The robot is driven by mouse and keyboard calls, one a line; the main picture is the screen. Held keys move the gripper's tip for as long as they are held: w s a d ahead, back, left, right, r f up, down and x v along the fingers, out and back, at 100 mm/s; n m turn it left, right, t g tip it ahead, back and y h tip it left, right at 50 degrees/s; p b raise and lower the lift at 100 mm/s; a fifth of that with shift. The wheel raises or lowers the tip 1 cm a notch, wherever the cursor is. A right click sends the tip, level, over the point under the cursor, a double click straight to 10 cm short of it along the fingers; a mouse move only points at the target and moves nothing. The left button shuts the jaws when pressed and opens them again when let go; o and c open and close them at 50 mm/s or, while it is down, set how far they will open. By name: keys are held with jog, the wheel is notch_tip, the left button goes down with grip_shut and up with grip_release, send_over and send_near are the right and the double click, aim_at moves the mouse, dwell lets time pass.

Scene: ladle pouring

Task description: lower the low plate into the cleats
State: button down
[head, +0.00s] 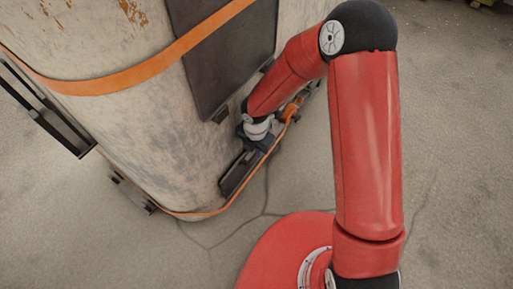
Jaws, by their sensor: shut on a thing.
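The low plate appears to be the dark narrow piece (238,174) at the foot of the pale, scuffed vessel, seen steeply from above and nearly edge-on. My gripper (254,143) is beside its upper right end, against the vessel's side. The gripper is shut on the plate as far as I can see; my wrist and the steep angle hide the fingertips. Small dark cleats (150,207) stick out low on the vessel to the left. The cleats under the held plate are hidden, so I cannot tell whether it sits in them.
A large dark plate (222,55) lies against the vessel (150,130) higher up. An orange band (120,80) wraps the vessel, with a thinner one near its foot (200,213). An orange fitting (290,110) is right of my wrist. Another dark plate (45,108) stands left. Cracked floor (130,250) is clear in front.

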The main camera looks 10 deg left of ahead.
jog(key=shift+s+a+y, duration=0.25)
jog(key=shift+a+y, duration=0.05)
jog(key=shift+a, duration=0.3)
jog(key=shift+s+d, duration=0.15)
dwell(0.4)
jog(key=shift+d, duration=0.1)
jog(key=shift+d+f+b, duration=0.25)
jog(key=shift+f+b, duration=0.6)
jog(key=shift+f, duration=0.4)
jog(key=shift+w+f, duration=0.55)
jog(key=shift+w, duration=0.25)
jog(key=c, duration=1.3)
grip_release()
jog(key=shift+a, duration=0.15)
